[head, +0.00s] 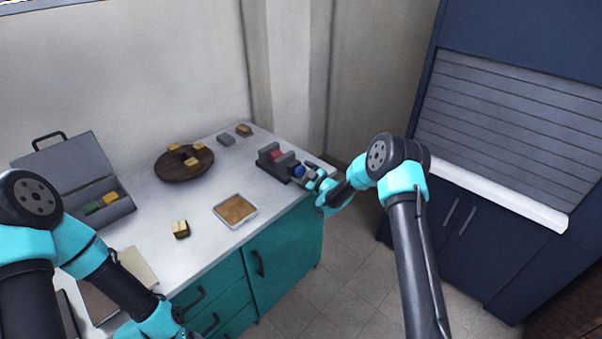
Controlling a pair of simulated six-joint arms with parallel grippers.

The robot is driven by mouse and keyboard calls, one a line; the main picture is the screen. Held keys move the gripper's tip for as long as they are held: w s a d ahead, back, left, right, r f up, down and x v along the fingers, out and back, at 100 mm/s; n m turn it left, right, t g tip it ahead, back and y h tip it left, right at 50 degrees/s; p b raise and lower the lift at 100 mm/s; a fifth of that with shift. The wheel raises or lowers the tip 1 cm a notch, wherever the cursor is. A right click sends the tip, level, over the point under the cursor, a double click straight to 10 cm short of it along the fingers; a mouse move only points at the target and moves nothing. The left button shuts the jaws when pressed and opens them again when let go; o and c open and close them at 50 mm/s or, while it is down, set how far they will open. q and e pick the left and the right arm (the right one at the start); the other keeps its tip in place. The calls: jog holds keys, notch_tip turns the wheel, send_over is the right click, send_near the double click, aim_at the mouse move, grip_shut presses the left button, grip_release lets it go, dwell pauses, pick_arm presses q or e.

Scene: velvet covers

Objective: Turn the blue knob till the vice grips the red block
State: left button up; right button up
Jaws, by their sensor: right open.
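A dark grey vice (266,164) stands at the right end of the white worktop. The red block (277,155) sits between its jaws; I cannot tell whether they touch it. The blue knob (299,171) is on the vice's right side, facing my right arm. My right gripper (309,172) is open, with its fingers at the knob; I cannot tell whether they touch it. My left gripper (184,333) is at the bottom edge of the view, mostly cut off, far from the vice.
A shallow tray (235,222) lies in front of the vice. A round brown board (184,170) carries several yellow blocks. An open grey case (75,165) stands at the left. A yellow block (181,229) lies near the front edge. Two small blocks lie behind the vice.

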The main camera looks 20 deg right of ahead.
jog(key=shift+w+a, duration=0.25)
jog(key=shift+w, duration=0.1)
jog(key=c, duration=0.9)
